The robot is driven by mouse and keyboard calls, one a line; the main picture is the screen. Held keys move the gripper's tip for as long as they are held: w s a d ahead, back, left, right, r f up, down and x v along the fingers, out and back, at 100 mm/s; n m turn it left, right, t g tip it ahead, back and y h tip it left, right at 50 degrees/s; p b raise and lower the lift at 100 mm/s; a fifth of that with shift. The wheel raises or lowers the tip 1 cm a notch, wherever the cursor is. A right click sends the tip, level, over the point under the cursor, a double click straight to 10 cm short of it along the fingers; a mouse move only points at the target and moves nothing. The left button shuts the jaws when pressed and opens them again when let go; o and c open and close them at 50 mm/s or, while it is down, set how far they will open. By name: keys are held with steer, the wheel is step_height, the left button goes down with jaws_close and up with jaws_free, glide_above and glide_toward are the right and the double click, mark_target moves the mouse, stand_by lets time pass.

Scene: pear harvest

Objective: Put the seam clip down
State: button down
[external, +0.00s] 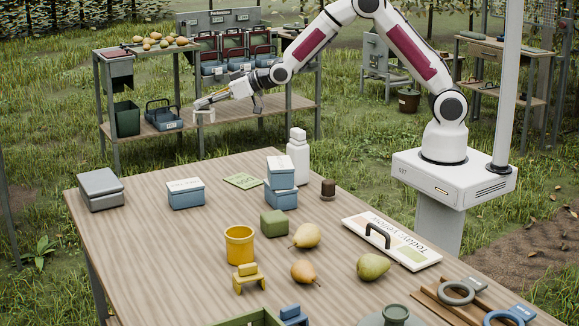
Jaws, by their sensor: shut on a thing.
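My gripper (203,105) is at the upper left of the external view, reaching out past the far edge of the wooden table. It is shut on a small pale beige thing, which I take to be the seam clip (205,117). The clip hangs under the fingertips, in the air, in front of the rear shelf in the picture. Its exact shape and the finger contact are too small to tell.
The wooden table (150,235) holds a grey box (100,188), blue boxes (185,194), a white bottle (298,156), a yellow cup (239,245), a green block (274,223), pears (306,236) and a handled board (392,243). The table's left front is bare. A rear shelf (290,106) carries bins.

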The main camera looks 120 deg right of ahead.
steer(key=shift+s+d+f+n+t+y, duration=0.7)
steer(key=shift+s+d+f+n+y, duration=0.5)
steer(key=shift+s, duration=2.05)
steer(key=s+a+f+n+t+y, duration=0.1)
steer(key=a+f+n+y, duration=0.3)
steer(key=a, duration=0.8)
steer(key=shift+s+a+f+n+y, duration=0.15)
steer(key=shift+s+f+n+y, duration=0.3)
steer(key=shift+f+y, duration=0.4)
steer(key=shift+f+h, duration=0.15)
steer(key=shift+h, duration=0.1)
glide_above(243, 180)
step_height(243, 180, down, 6)
steer(key=shift+a+f, duration=0.15)
steer(key=shift+f, duration=0.05)
steer(key=shift+f, duration=1.75)
